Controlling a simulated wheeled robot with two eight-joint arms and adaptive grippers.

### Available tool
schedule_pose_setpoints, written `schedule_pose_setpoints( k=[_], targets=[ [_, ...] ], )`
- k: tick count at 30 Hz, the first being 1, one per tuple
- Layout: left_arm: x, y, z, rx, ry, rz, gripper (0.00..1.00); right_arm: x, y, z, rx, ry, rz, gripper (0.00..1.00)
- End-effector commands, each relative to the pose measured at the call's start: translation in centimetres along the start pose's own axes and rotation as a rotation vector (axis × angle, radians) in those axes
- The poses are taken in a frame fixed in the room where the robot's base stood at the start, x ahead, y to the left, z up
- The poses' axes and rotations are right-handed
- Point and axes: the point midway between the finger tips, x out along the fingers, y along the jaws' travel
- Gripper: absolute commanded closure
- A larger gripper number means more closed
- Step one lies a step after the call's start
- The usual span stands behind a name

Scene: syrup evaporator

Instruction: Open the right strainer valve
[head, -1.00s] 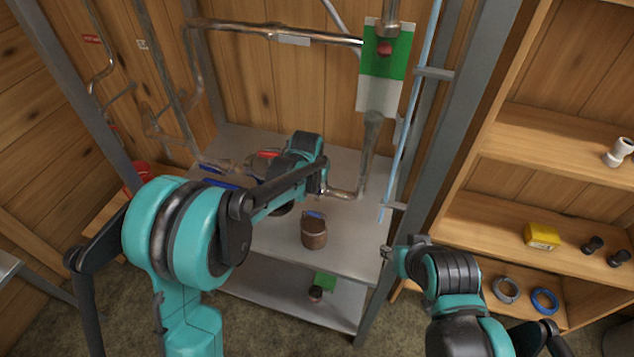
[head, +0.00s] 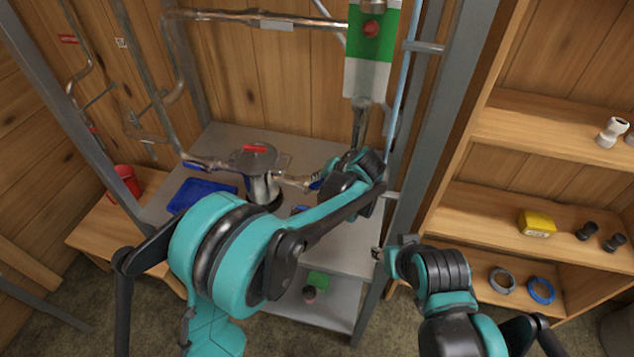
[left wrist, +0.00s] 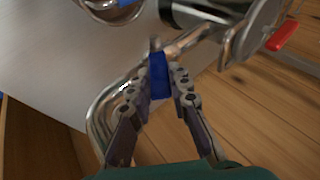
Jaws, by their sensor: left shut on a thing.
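The strainer is a steel pot (head: 262,182) with a red-handled lid, standing on the metal shelf in the head view. A pipe leaves its right side, with a blue valve handle (head: 316,184) on it. In the left wrist view the blue handle (left wrist: 158,78) lies between the fingertips of my left gripper (left wrist: 160,82), which is shut on it. In the head view my left gripper (head: 326,181) is mostly hidden by its own wrist. My right gripper (head: 379,254) hangs in front of the rack post, apart from the valve; its finger state is unclear.
A blue tray (head: 200,192) lies left of the pot. A green-and-white panel with a red button (head: 370,28) is above right. A grey rack post (head: 425,150) stands right of the valve. A wooden shelf unit (head: 545,210) holds a yellow box (head: 537,223).

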Motion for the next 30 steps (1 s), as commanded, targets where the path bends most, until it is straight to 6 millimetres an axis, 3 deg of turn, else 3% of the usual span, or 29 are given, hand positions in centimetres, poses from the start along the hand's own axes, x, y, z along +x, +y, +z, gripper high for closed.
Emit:
schedule_pose_setpoints(
  k=[16,17,19,30],
  targets=[
    [0.01,0.33,0.04,0.013,-0.001,-0.028,1.0,0.29,0.0,0.2,0.0,0.0,0.0,0.6],
    [0.02,0.33,0.04,0.013,-0.001,-0.028,0.79,0.29,0.0,0.2,0.0,0.0,0.0,0.6],
    [0.02,0.32,0.04,0.013,-0.001,-0.029,0.61,0.29,0.0,0.2,0.0,0.0,0.0,0.6],
    [-0.31,0.05,-0.11,0.013,-0.001,-0.029,0.6,0.29,0.0,0.2,0.0,0.0,0.0,0.6]
  ],
)
